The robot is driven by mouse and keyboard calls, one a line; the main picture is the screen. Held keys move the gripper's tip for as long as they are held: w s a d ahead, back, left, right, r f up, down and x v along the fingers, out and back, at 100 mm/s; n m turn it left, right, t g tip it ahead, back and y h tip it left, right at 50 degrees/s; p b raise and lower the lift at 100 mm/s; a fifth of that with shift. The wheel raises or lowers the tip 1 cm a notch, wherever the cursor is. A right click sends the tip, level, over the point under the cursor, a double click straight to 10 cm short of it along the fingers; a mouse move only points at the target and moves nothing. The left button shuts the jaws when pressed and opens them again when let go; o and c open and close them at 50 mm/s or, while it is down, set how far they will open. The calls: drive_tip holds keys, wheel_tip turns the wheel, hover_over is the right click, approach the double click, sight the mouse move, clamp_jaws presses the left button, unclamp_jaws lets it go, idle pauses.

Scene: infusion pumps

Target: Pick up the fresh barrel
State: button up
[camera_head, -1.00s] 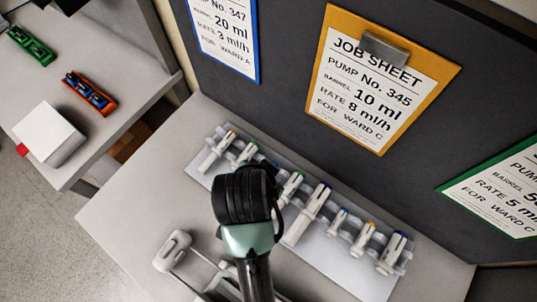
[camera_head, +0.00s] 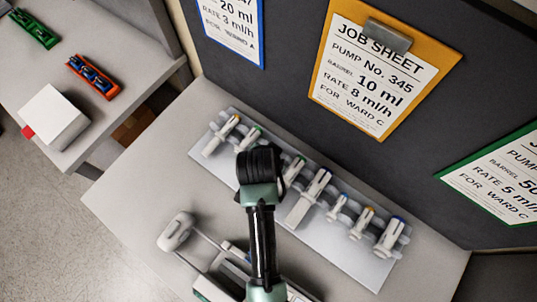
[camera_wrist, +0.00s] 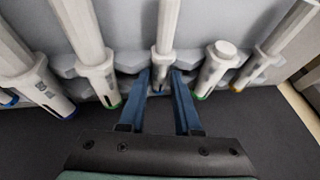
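The frames do not say which one the task calls fresh. In the wrist view, the two blue fingers of my gripper (camera_wrist: 162,82) are apart, one on each side of a slim barrel (camera_wrist: 166,30) with a blue ring at its end. I see no firm contact. A green-ringed barrel (camera_wrist: 97,72) stands to its left and another green-ringed barrel (camera_wrist: 212,68) to its right. In the head view my arm hides this slim barrel and the fingers.
A job sheet (camera_head: 385,75) on an orange clipboard reads pump 345, barrel 10 ml, 8 ml/h. Neighbouring barrels stand close on both sides. A white-and-grey device (camera_head: 176,232) lies in front of the rack. A white box (camera_head: 55,120) and an orange tray (camera_head: 98,91) are on the left table.

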drive_tip(key=shift+w+f, duration=0.1)
clamp_jaws()
